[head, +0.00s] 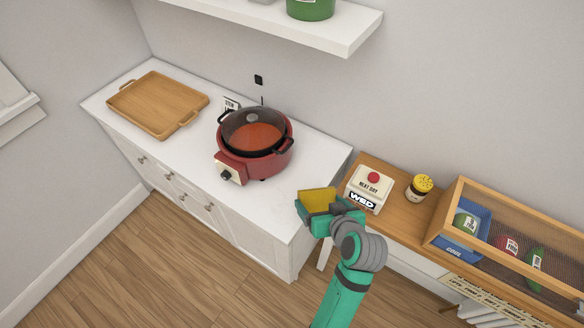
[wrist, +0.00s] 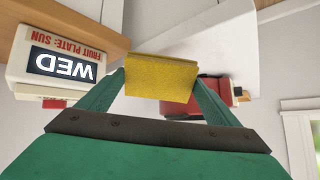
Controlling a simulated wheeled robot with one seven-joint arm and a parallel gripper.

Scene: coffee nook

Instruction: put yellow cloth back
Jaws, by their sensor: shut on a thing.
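The yellow cloth (head: 318,199) is a small folded piece held by my gripper (head: 330,208), above the right front corner of the white counter in the head view. In the wrist view the cloth (wrist: 162,78) sits between the two green fingers of my gripper (wrist: 160,85), which are shut on it. The cloth covers part of the red cooker in the wrist view. No empty spot clearly marked for the cloth shows.
A red cooker (head: 240,165) with a glass lid and a wooden tray (head: 157,103) stand on the white counter (head: 185,165). To the right, a wooden table (head: 400,220) bears a "WED" day box (head: 367,190), a yellow-lidded jar (head: 419,188) and a mesh-fronted case (head: 515,240). A shelf (head: 290,25) hangs above.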

